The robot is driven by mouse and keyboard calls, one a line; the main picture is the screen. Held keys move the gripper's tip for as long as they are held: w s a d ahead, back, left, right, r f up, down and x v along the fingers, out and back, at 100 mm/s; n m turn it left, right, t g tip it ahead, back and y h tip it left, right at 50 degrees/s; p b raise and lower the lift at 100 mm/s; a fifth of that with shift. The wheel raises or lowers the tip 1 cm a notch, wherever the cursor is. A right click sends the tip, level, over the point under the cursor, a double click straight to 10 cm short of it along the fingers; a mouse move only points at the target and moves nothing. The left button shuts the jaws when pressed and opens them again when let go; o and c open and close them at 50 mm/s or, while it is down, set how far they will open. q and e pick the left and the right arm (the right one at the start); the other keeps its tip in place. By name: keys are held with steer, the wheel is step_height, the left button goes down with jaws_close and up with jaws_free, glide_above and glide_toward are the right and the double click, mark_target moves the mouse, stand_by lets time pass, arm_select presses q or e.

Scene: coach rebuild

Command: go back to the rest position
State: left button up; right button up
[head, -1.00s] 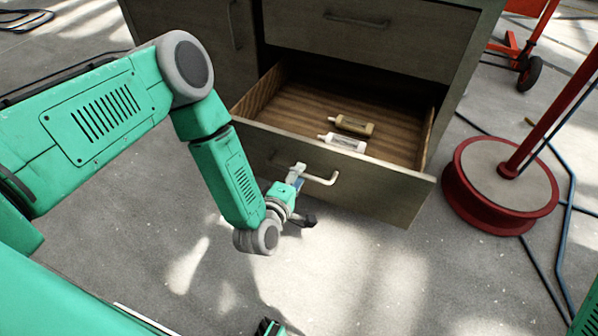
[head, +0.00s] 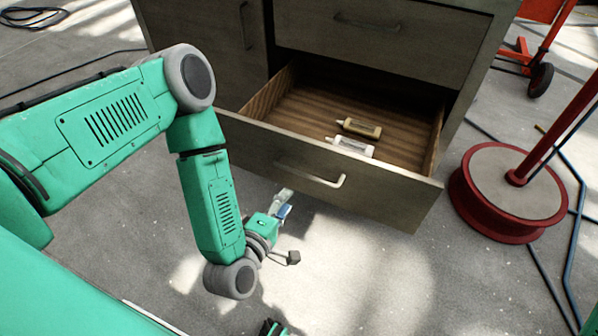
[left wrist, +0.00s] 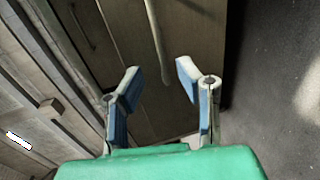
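My left gripper (head: 284,203) is in front of the open drawer (head: 390,195), below and apart from its handle (head: 312,173). In the left wrist view the two blue-padded fingers (left wrist: 160,76) are spread apart with nothing between them. The drawer's handle (left wrist: 154,40) shows beyond them there. My right gripper cannot be made out in either view.
The open drawer holds a brown tube (head: 360,128) and a white tube (head: 352,147). The wooden cabinet (head: 375,45) stands behind it. A red stand with a round base (head: 510,190) and blue cables are at the right.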

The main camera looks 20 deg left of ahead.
arm_select(q)
steer(key=s+f+m+g+h+p, duration=0.2)
steer(key=s+m+g+p, duration=0.3)
steer(key=s+m+g, duration=0.6)
steer(key=s+a+r+m+g+y+p, duration=0.1)
steer(key=s+a+r+m+g+y, duration=0.1)
steer(key=s+a+r+m+g, duration=0.2)
steer(key=s+a+m, duration=0.3)
steer(key=s, duration=0.3)
steer(key=shift+a+p, duration=0.2)
steer(key=shift+p, duration=0.2)
